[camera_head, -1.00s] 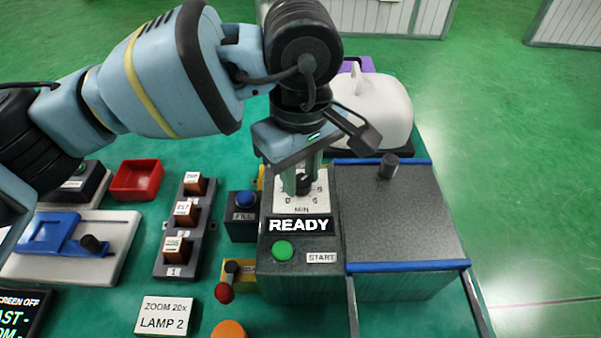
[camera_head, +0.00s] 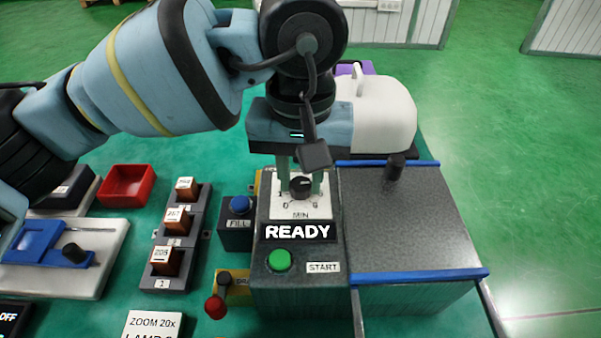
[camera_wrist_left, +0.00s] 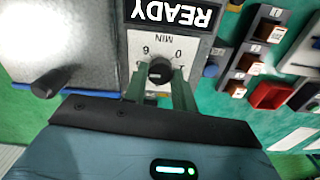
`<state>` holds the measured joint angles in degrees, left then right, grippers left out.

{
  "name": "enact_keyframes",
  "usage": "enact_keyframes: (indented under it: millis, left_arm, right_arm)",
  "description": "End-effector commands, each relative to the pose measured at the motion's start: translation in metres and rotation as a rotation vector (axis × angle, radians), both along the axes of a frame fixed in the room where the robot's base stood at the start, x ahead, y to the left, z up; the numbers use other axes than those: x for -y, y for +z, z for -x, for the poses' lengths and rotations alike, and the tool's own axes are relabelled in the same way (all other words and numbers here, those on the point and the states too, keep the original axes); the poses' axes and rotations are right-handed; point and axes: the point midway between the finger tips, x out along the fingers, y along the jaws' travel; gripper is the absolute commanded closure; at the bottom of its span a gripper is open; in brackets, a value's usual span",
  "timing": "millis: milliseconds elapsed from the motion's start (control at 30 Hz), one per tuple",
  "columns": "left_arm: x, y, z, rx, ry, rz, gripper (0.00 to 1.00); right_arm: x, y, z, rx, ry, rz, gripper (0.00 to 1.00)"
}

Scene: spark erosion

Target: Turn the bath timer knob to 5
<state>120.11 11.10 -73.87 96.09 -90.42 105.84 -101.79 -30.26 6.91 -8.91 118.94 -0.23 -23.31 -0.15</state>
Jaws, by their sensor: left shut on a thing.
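The bath timer knob (camera_head: 300,187) is a round black knob on a white dial plate marked MIN (camera_head: 300,208), above the READY display (camera_head: 299,232). My left gripper (camera_head: 301,182) reaches down from above with its two green fingers on either side of the knob, shut on it. The left wrist view also shows the knob (camera_wrist_left: 160,71) between the fingertips, with the numbers 0 and 6 readable on the dial. The knob's pointer and the number it faces are too small or covered to read. My right gripper is not in view.
Below the display is a green START button (camera_head: 280,260). Left of the unit stand a blue FILL button (camera_head: 240,205) and a red-knobbed drain lever (camera_head: 215,306). A grey lidded tank (camera_head: 405,225) with blue edges adjoins on the right. A white rounded object (camera_head: 378,110) stands behind.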

Motion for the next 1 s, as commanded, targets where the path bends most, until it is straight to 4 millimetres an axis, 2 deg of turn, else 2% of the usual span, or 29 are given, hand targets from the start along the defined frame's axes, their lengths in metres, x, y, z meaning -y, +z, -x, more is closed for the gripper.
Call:
enact_keyframes:
  millis: [600,633,767,800,1000]
  left_arm:
    - [0.0002,0.0013,-0.0003,0.002,-0.044,0.001,0.96]
    - [0.0002,0.0013,-0.0003,0.002,-0.044,0.001,0.72]
    - [0.0001,0.001,-0.0002,0.001,-0.044,0.001,0.55]
    - [0.0001,0.0009,-0.0002,0.001,-0.044,0.001,0.51]
    - [0.0001,0.0004,-0.0001,0.0,-0.044,0.0,0.51]
  right_arm:
    - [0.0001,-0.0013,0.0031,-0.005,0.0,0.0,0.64]
    - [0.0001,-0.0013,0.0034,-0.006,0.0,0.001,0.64]
    - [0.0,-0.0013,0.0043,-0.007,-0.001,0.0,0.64]
    - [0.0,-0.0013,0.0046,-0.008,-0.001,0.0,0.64]
    - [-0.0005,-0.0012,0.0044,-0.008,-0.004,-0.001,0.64]
